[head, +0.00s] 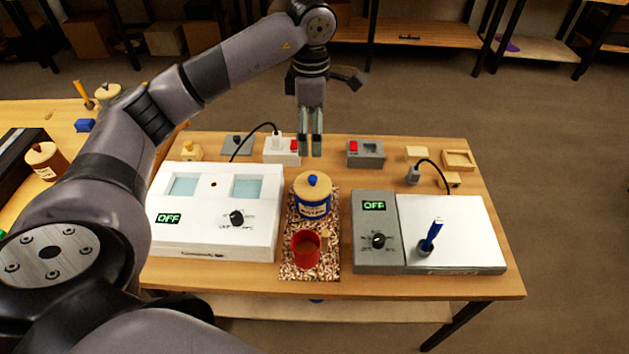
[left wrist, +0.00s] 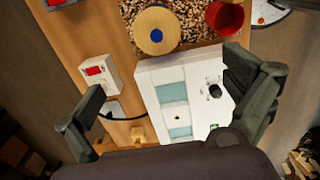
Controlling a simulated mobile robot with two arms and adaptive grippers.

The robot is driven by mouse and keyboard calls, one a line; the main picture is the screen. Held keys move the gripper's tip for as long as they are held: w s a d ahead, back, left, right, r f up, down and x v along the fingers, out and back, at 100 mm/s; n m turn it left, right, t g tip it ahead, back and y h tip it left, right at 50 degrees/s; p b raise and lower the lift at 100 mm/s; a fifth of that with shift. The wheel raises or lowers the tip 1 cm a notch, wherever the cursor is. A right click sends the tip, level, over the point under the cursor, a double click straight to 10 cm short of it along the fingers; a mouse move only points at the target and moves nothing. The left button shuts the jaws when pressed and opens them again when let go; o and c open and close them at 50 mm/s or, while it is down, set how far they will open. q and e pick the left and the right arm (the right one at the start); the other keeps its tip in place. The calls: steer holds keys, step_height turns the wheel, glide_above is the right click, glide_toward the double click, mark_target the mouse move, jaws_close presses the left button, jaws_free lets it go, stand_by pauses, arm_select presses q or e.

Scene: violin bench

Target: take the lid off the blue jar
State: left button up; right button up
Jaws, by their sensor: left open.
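The blue jar (head: 313,209) stands upright on a speckled mat (head: 295,270) in the middle of the bench. Its pale wooden lid (head: 302,185) with a blue knob (head: 312,180) sits on top. In the left wrist view, the lid (left wrist: 145,24) and knob (left wrist: 157,35) show from above near the top edge. My left gripper (head: 310,148) hangs fingers down, above and beyond the jar in the head view. In the left wrist view the left gripper (left wrist: 164,72) is open and empty, with the lid apart from its fingers. My right gripper is not in view.
A red cup (head: 306,249) stands in front of the jar. A white box with two windows (head: 215,219) is left of it, and a grey-and-white device (head: 376,255) holding a blue-handled tool (head: 432,236) is right. Small switch boxes (head: 366,153) line the back edge.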

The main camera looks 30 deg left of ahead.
arm_select(q)
steer(key=p, duration=0.3)
glide_above(312, 178)
steer(key=f, duration=1)
steer(key=shift+s+d+f, duration=0.15)
steer(key=shift+s+d, duration=0.05)
steer(key=f, duration=0.1)
steer(key=f+p, duration=0.1)
steer(key=f, duration=0.1)
steer(key=f+p, duration=0.1)
steer(key=shift+w+a+f, duration=0.15)
steer(key=shift+w+f, duration=0.2)
steer(key=shift+f, duration=0.35)
steer(key=shift+c, duration=0.4)
steer(key=c, duration=0.9)
steer(key=shift+s+r, duration=0.1)
steer(key=shift+s, duration=0.1)
steer(key=c, duration=1.1)
jaws_close()
